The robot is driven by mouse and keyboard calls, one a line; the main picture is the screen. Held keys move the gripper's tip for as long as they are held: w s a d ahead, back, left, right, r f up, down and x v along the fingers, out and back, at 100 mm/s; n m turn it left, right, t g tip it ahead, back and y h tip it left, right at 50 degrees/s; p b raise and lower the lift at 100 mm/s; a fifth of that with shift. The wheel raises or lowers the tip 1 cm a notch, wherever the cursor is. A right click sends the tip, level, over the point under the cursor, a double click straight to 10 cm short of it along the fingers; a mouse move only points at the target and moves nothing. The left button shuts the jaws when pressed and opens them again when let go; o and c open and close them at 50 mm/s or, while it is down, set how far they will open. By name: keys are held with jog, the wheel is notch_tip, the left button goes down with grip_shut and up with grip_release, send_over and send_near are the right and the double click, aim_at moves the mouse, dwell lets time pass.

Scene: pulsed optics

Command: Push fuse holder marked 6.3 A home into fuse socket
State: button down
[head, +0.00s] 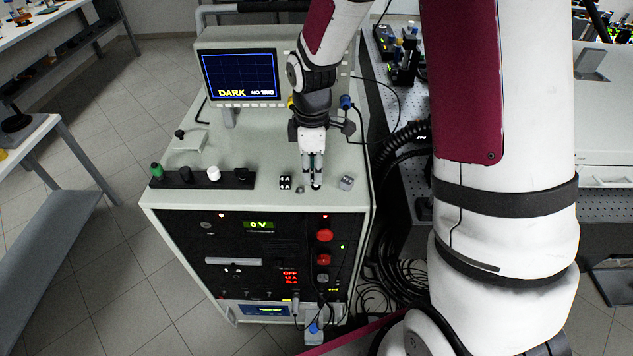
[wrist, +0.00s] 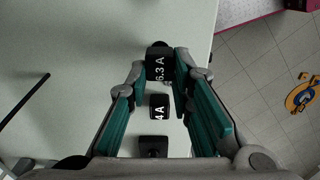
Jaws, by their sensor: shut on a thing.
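The fuse holder marked 6.3 A (wrist: 159,68) is a small black block with white lettering. In the wrist view it sits between my gripper's (wrist: 160,78) teal-padded fingertips, which are shut on it. In the head view my gripper (head: 316,186) points down at the front right of the cabinet top, and its fingers largely hide the holder. A second black block marked 4 A (wrist: 159,107) stands apart from it, nearer the palm in the wrist view. I cannot make out the fuse socket for certain in either view.
The pale cabinet top (head: 262,150) is mostly clear. A small grey cube (head: 346,182) stands right of my gripper, and a black marked block (head: 285,182) stands left. A scope screen (head: 240,77) reads DARK, NO TRIG. The front panel (head: 220,243) carries red buttons and cables.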

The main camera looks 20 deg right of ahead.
aim_at(313, 173)
jog(key=shift+r+p, duration=0.85)
jog(key=shift+r, duration=1.7)
